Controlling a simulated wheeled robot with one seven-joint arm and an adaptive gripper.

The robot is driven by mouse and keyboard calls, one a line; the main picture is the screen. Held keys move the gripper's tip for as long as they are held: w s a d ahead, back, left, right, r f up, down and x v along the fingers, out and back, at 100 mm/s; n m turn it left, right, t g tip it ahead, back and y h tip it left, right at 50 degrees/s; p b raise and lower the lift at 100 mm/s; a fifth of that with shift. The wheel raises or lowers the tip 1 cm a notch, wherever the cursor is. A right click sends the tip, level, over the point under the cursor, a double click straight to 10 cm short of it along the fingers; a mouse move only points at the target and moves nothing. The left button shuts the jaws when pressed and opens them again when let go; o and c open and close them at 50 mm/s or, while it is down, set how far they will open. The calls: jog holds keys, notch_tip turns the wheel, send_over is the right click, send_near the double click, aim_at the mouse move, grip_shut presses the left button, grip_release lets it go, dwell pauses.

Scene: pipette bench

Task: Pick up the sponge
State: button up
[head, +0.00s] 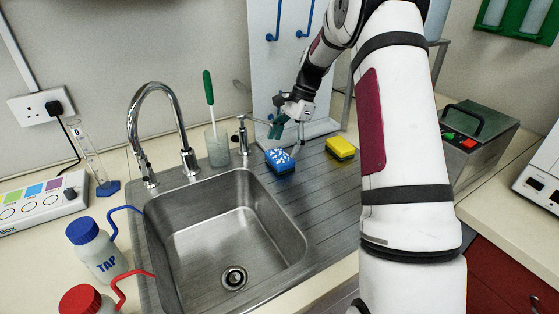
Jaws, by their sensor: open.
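Two sponges lie on the ridged grey draining board beside the sink. One sponge is blue with white marks on top (280,161), close to the sink's back right corner. The other sponge is yellow with a dark lower layer (341,148), a little to its right. My gripper (289,137) is open, with its fingers pointing down. In the picture it is just above and behind the blue sponge and left of the yellow one. No sponge shows between the fingers. The exact height of the fingers above the board cannot be told.
The steel sink (232,235) is empty, with a curved tap (140,125) behind it. A beaker with a green-handled brush (216,146) and a soap pump (242,135) stand left of my gripper. A white pegboard (262,75) rises behind. A grey metal box (480,140) stands right.

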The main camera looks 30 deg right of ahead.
aim_at(279, 156)
jog(key=shift+x, duration=2.25)
jog(key=c, duration=0.7)
jog(key=shift+r, duration=0.85)
jog(key=shift+s+a+r, duration=0.1)
jog(key=shift+s+r, duration=0.1)
jog(key=shift+r, duration=0.3)
jog(key=shift+s+r, duration=0.15)
jog(key=shift+r, duration=0.35)
jog(key=s+a, duration=0.1)
jog(key=s, duration=0.4)
jog(key=s+a, duration=0.1)
jog(key=s, duration=0.4)
jog(key=s+a+r, duration=0.1)
jog(key=s, duration=0.4)
jog(key=shift+r, duration=0.15)
